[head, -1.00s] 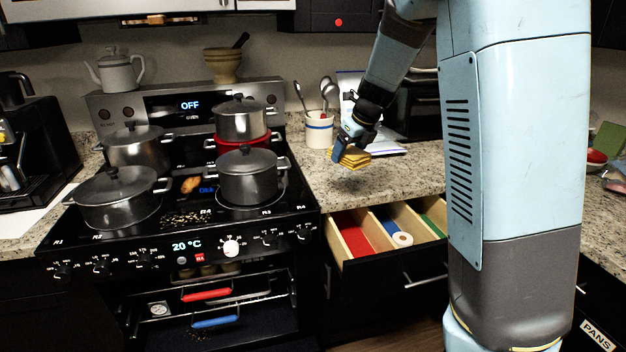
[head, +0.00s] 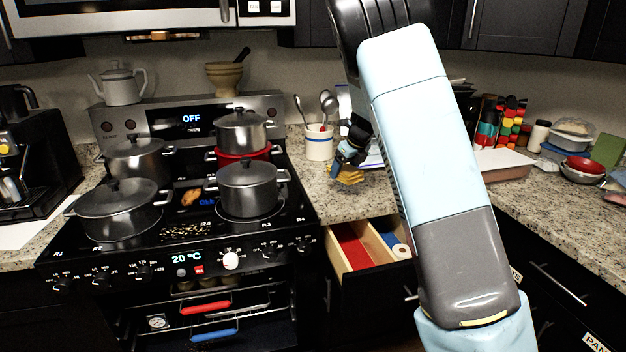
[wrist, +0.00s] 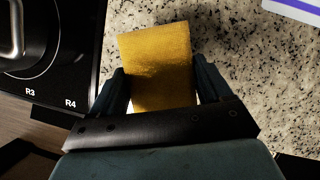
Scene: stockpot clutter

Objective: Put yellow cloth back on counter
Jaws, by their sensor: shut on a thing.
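The yellow cloth (head: 348,176) is folded into a small pad. My gripper (head: 342,166) is shut on it, and the cloth shows between the two fingers in the wrist view (wrist: 158,65). The speckled granite counter (head: 335,202) lies under and around the cloth, to the right of the stove. In the wrist view the counter (wrist: 240,60) fills the area behind and right of the cloth. I cannot tell whether the cloth touches the counter or hangs just above it.
The black stove (head: 290,205) with several pots stands to the left. A utensil crock (head: 319,142) stands behind the gripper. An open drawer (head: 335,258) juts out below the counter. Bowls and containers (head: 580,165) sit on the right counter. Bare counter lies around the cloth.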

